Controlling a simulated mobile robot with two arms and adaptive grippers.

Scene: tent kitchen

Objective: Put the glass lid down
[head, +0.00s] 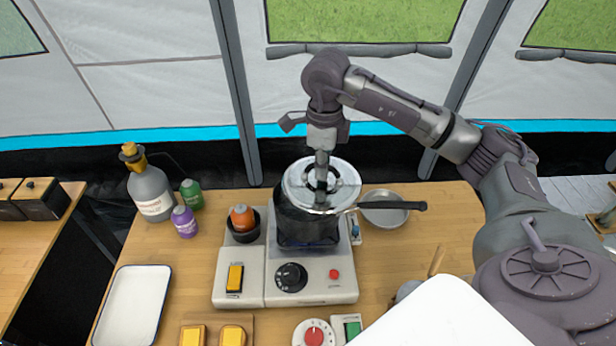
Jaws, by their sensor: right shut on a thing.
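The glass lid (345,178) is round with a bright metal rim. It is over the top of the black pot (303,226), which stands on the white stove (310,285). My right gripper (321,180) points straight down and is shut on the lid near its middle. The fingertips partly hide the lid's knob. I cannot tell whether the lid rests on the pot's rim or is just above it. My left gripper is not in view.
A metal pan (384,212) with a dark handle stands right of the pot. A grey bottle (150,192) and small purple (185,222) and green bottles (191,195) stand left. A white tray (132,305) lies front left. Bare wood lies between tray and stove.

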